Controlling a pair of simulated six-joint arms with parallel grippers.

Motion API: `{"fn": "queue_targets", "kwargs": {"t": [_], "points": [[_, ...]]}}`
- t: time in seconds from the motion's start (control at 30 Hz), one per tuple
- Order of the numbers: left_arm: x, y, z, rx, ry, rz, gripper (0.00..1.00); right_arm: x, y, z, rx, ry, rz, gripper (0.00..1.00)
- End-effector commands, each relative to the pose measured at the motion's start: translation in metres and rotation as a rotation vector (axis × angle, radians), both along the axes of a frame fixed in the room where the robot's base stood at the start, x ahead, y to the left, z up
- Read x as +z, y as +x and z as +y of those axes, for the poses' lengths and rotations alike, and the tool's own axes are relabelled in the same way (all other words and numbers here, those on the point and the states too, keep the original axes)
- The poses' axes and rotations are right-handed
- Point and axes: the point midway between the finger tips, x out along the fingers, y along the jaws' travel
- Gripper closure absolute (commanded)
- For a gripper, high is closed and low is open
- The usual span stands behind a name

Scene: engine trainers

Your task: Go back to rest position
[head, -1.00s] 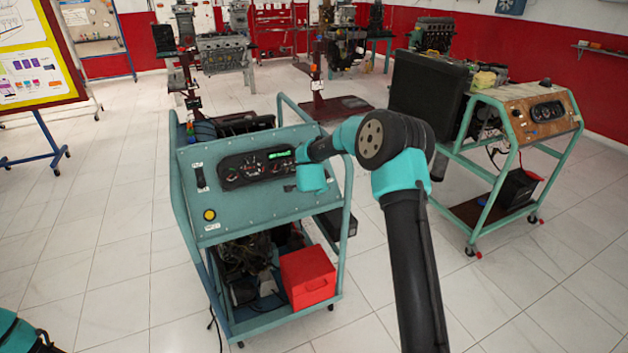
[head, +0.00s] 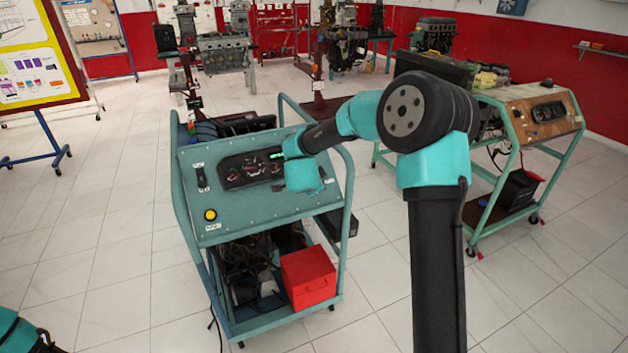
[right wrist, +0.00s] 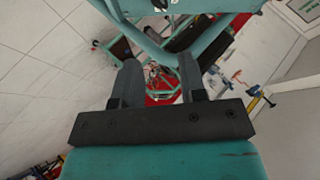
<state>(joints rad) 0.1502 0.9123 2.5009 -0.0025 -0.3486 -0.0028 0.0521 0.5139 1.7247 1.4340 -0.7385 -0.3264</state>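My right arm rises from the lower right of the head view and bends over toward the green engine trainer panel (head: 240,205). Its wrist covers the panel's right side and part of the gauges. The right gripper's fingers are hidden in the head view. In the right wrist view my right gripper (right wrist: 161,85) has its two dark fingers apart, with nothing between them; the trainer's green frame (right wrist: 150,45) shows beyond. Only a bit of my left arm shows at the lower left of the head view, and its gripper is out of frame.
A red box (head: 308,277) sits on the trainer's lower shelf. A second trainer (head: 540,110) stands at the right. A yellow-framed board (head: 38,60) is at the left, with engines on stands (head: 225,50) behind. Tiled floor (head: 100,250) is open at the left.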

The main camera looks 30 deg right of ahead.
Motion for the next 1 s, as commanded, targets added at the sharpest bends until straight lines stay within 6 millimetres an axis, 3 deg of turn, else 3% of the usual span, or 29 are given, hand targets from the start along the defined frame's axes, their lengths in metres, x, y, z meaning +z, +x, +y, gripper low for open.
{"fn": "queue_targets", "kwargs": {"t": [0.33, 0.47, 0.57, 0.77, 1.0], "points": [[0.0, 0.0, 0.0, 0.0, 0.0, 0.0, 0.57, -0.001, 0.0, 0.0, 0.001, -0.001, 0.001, 0.62], [0.0, 0.0, 0.0, 0.0, 0.0, 0.0, 0.57, -0.013, -0.003, 0.002, 0.031, -0.015, 0.019, 0.62], [0.0, 0.0, 0.0, 0.0, 0.0, 0.0, 0.57, -0.038, -0.009, 0.007, 0.101, -0.042, 0.058, 0.62], [0.0, 0.0, 0.0, 0.0, 0.0, 0.0, 0.57, -0.119, -0.041, 0.029, 0.368, -0.106, 0.192, 0.62], [0.0, 0.0, 0.0, 0.0, 0.0, 0.0, 0.57, -0.218, -0.11, 0.072, 0.771, -0.102, 0.381, 0.62]]}}
